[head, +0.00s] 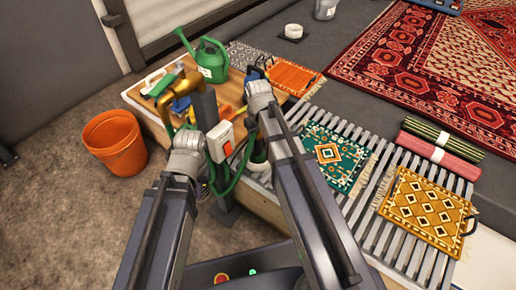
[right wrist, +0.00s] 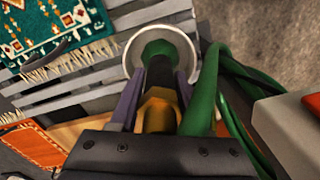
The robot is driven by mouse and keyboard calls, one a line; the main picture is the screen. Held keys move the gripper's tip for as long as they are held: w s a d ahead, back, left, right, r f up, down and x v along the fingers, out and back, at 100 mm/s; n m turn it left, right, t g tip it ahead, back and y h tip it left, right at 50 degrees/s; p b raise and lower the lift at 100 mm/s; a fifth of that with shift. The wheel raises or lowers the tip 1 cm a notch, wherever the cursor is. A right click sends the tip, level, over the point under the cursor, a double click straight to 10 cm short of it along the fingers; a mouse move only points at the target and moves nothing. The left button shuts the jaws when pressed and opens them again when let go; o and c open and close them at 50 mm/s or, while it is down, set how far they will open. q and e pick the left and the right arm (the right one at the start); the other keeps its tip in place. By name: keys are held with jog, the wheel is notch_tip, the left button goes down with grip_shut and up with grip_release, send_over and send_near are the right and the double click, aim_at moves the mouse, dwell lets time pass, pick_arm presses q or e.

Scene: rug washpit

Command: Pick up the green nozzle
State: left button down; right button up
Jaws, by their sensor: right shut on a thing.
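The green nozzle (right wrist: 159,70) shows in the right wrist view with a green end, a dark barrel and a brass-coloured part near my gripper. My right gripper (right wrist: 154,100) is shut on it, one purple finger on each side. The green end lies in front of or inside a white round ring (right wrist: 133,52); I cannot tell which. In the head view my right arm hides most of the nozzle. My left arm ends by the grey post, and its fingers cannot be made out.
A green hose (right wrist: 207,95) loops beside a red-and-white box (head: 220,142) on the post. A green watering can (head: 211,64) stands on the wooden bench. Small rugs, including a green one (head: 329,158), lie on grey slats (head: 375,175).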

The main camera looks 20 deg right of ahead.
grip_shut()
jog(key=shift+r, duration=0.1)
notch_tip(320, 180, up, 10)
jog(key=p, duration=1)
